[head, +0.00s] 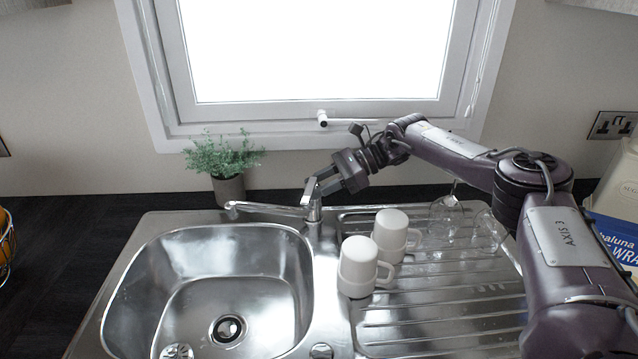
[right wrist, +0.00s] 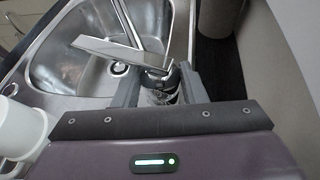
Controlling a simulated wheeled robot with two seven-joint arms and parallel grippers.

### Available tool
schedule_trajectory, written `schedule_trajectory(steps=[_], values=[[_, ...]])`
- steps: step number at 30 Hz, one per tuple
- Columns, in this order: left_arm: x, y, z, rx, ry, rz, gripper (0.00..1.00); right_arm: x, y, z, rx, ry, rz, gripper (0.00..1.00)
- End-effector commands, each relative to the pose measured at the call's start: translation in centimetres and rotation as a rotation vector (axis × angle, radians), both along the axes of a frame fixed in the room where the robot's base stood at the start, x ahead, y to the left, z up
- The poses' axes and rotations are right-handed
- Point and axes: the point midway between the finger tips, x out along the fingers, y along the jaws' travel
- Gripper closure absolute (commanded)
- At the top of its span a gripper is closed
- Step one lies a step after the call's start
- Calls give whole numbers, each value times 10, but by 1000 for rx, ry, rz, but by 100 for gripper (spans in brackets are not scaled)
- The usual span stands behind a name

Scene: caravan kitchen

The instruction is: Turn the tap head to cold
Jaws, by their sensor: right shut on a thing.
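The chrome tap (head: 268,208) stands at the back of the sink, its spout reaching left over the bowl. Its flat lever head (head: 309,191) sits on top of the tap body. My right gripper (head: 318,188) is at the tap head from the right, with a finger on either side. In the right wrist view, the gripper (right wrist: 160,88) is shut on the tap head, and the flat lever (right wrist: 125,48) points up and left past the fingers. The fingers partly hide the tap body. My left gripper is not in view.
The steel sink bowl (head: 215,240) lies to the left. Two white mugs (head: 357,267) and clear glasses (head: 447,215) stand on the drainer, close below my right arm. A potted plant (head: 229,188) stands behind the spout. The window handle (head: 322,118) is above the tap.

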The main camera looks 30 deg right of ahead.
Motion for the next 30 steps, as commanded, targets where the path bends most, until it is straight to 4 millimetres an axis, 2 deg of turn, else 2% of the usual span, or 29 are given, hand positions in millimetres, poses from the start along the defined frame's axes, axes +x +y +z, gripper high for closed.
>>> schedule_trajectory(steps=[12, 27, 28, 30], values=[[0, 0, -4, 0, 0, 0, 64, 2, 0, 0, 1, -5, 120, 100], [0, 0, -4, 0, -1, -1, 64, 2, 0, 0, 2, -3, 132, 100], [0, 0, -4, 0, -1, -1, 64, 2, 0, 0, 2, -3, 132, 60], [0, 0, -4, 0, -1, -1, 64, 2, 0, 0, 3, -2, 132, 50]])
